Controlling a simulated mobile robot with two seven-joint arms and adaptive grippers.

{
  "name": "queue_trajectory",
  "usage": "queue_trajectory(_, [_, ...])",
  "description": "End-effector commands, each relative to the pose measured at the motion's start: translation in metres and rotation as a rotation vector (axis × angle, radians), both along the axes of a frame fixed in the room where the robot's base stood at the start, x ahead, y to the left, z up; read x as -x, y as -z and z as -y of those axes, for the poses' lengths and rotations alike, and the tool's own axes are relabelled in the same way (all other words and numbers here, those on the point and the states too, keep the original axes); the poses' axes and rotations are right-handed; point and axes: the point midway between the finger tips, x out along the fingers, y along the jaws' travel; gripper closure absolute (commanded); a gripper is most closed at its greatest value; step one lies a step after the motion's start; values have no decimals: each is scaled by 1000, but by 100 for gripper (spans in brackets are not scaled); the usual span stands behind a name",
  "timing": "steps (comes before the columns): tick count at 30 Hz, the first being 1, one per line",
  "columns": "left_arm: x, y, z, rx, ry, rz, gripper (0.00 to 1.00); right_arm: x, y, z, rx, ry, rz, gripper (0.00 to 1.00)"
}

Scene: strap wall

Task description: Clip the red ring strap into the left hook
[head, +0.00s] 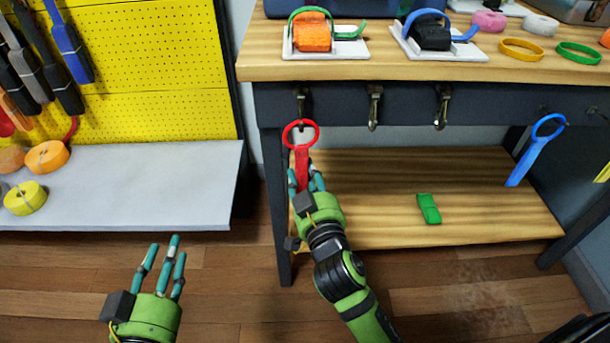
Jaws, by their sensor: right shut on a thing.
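The red ring strap (301,140) is upright in front of the workbench, its ring at the top and its band running down into my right gripper (309,181). My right gripper is shut on the band. The ring is just below the left hook (302,104), a metal clip on the bench's dark front rail; I cannot tell whether they touch. A middle hook (375,107) and a right hook (442,106) hang on the same rail. My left gripper (165,258) is open and empty at the lower left, its fingers spread upward over the floor.
A blue ring strap (537,147) hangs at the right of the bench. A green folded strap (428,208) lies on the lower shelf (480,225). A grey ledge (150,190) under the yellow pegboard (160,60) stands left. The bench top (400,70) holds ratchets and rings.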

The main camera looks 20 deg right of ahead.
Motion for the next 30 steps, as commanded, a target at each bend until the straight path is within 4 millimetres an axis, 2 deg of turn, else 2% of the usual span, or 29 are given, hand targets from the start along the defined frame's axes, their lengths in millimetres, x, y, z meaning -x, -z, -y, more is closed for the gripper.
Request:
queue_trajectory(15, [-1, -26, 5, 29, 16, 129, 60, -1, 6, 0, 0, 0, 1, 99])
queue_trajectory(30, [1, -31, 8, 35, 24, 152, 60, -2, 7, 1, 0, 0, 1, 99])
